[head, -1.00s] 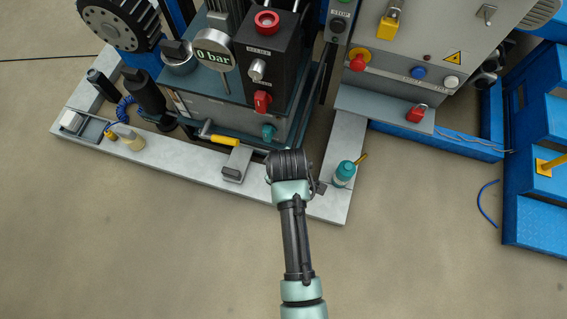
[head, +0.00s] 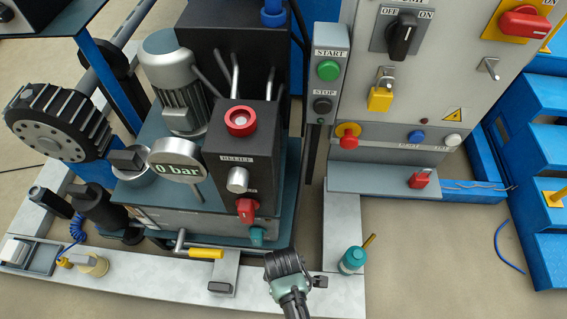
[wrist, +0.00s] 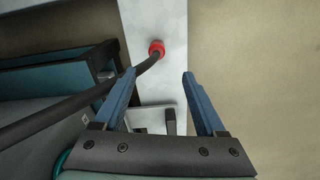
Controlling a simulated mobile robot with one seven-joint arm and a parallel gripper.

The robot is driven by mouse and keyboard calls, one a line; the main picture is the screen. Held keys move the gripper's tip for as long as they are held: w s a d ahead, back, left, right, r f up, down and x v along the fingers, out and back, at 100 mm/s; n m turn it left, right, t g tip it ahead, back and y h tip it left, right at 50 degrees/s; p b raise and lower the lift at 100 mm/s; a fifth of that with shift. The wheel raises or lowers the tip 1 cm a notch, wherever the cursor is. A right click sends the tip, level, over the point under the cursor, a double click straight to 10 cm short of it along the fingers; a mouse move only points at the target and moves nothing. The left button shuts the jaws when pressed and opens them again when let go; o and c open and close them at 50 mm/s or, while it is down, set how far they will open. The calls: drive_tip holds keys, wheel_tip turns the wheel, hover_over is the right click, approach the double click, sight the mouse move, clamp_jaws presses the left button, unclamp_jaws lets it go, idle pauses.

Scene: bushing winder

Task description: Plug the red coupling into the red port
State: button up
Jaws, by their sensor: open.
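In the wrist view, the red coupling (wrist: 156,48) sits at the end of a black hose (wrist: 75,103), over the pale base plate. My gripper (wrist: 158,75) is open and empty, with one blue finger on each side of the picture's middle. The coupling shows just beyond the gap between the fingertips, nearer the left one. In the head view my wrist hides the gripper, and I cannot make out the coupling.
The black relief block (head: 236,160) and gauge reading 0 bar (head: 176,168) stand behind my wrist. A yellow-handled lever (head: 205,253) is left of it, a teal bottle (head: 352,260) right. A grey control cabinet (head: 420,110) stands back right.

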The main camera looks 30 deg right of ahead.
wheel_tip(320, 180, down, 5)
drive_tip(key=b, duration=0.3)
drive_tip(key=shift+f, duration=0.2)
drive_tip(key=f+b, duration=0.5)
drive_tip(key=shift+w+d+f, duration=0.1)
drive_tip(key=shift+w+d, duration=0.05)
drive_tip(key=shift+d, duration=0.2)
clamp_jaws()
